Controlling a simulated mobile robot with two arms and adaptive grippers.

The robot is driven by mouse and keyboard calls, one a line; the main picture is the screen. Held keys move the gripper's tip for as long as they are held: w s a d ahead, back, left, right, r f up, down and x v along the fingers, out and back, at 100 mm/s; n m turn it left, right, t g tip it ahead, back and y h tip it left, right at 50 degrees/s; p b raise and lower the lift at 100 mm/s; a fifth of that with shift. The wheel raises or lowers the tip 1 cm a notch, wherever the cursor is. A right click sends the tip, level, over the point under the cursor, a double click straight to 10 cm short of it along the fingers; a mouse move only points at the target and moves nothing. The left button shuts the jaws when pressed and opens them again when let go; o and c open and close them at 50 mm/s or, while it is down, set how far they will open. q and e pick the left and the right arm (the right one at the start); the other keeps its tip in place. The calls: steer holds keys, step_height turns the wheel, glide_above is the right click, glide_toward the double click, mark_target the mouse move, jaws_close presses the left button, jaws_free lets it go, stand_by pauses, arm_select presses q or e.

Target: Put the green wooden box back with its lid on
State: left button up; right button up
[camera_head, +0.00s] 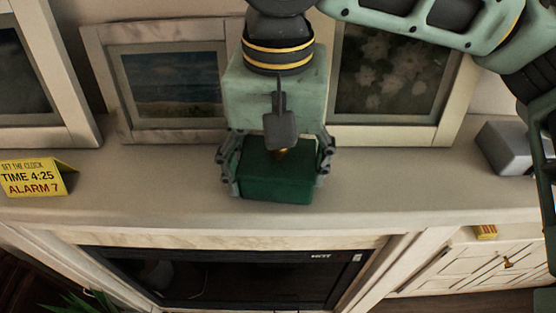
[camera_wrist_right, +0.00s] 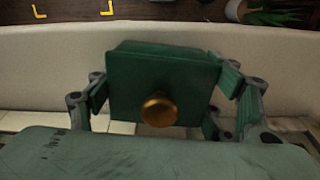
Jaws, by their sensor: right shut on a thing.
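The green wooden box (camera_head: 276,187) is at the mantel shelf, near its front edge, with its lid on top. A brass knob (camera_wrist_right: 158,109) stands on the lid (camera_wrist_right: 150,72) in the right wrist view; in the head view my gripper mostly hides it. My right gripper (camera_head: 277,172) reaches down from above, with a finger on each side of the box, shut on it. I cannot tell whether the box bottom touches the shelf or is slightly above it. My left gripper is not in view.
Framed pictures (camera_head: 128,82) lean along the wall behind. A yellow alarm note (camera_head: 35,177) stands at the left and a grey block (camera_head: 508,147) at the right. The shelf (camera_head: 150,180) is clear on both sides of the box. A dark screen (camera_head: 220,275) is below.

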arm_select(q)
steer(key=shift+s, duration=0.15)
arm_select(e)
steer(key=shift+f, duration=0.1)
steer(key=o, duration=0.9)
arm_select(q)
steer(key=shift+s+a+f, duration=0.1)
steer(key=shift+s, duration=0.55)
arm_select(e)
steer(key=o, duration=0.4)
steer(key=shift+c, duration=0.2)
step_height(320, 180, up, 11)
steer(key=shift+a+r+b, duration=0.1)
steer(key=shift+b, duration=0.95)
steer(key=shift+r, duration=0.55)
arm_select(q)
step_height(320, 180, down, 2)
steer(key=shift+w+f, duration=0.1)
